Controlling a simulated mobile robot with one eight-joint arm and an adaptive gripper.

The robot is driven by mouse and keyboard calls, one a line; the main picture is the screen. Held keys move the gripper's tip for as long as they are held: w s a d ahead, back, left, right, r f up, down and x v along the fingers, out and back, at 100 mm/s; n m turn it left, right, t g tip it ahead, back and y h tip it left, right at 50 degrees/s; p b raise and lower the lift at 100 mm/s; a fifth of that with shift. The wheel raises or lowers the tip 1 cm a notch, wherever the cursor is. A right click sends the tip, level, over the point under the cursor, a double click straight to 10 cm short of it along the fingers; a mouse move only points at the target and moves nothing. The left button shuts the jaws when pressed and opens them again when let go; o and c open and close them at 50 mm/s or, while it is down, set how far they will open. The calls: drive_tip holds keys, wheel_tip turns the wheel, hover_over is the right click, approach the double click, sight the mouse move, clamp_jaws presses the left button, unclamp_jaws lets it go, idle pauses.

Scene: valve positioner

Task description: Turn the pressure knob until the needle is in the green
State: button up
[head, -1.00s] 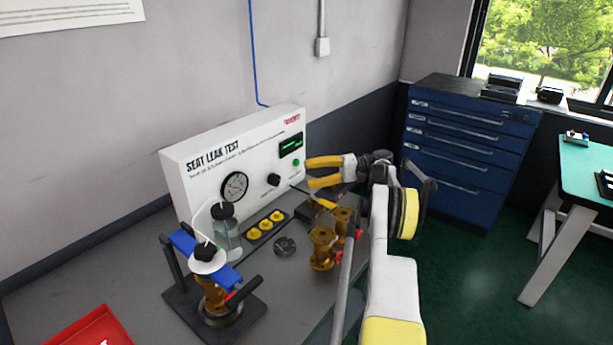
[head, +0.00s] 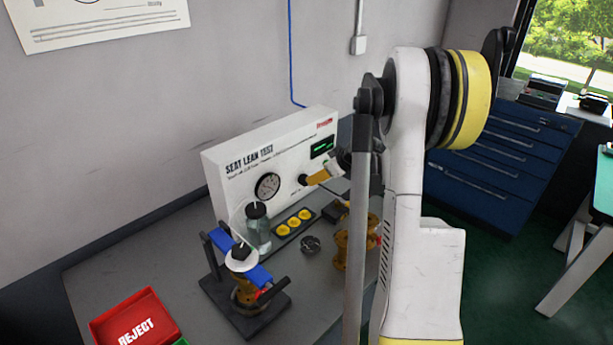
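The white seat leak test box (head: 225,178) stands at the back of the grey bench. The dark pressure knob (head: 302,180) is right of the gauge on the front panel, partly hidden.
A clear bottle (head: 257,230) and a clamp fixture with blue bar (head: 257,274) stand before the box. Yellow caps (head: 293,223), a dark round part (head: 310,244) and brass valve bodies (head: 343,250) lie nearby. A red reject tray (head: 110,322) is front left.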

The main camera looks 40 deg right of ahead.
sight(304, 180)
drive_tip(key=b+x, duration=0.3)
drive_tip(key=x, duration=0.7)
drive_tip(key=shift+w+f, duration=0.25)
drive_tip(key=shift+f, duration=0.05)
drive_tip(key=c, duration=1.2)
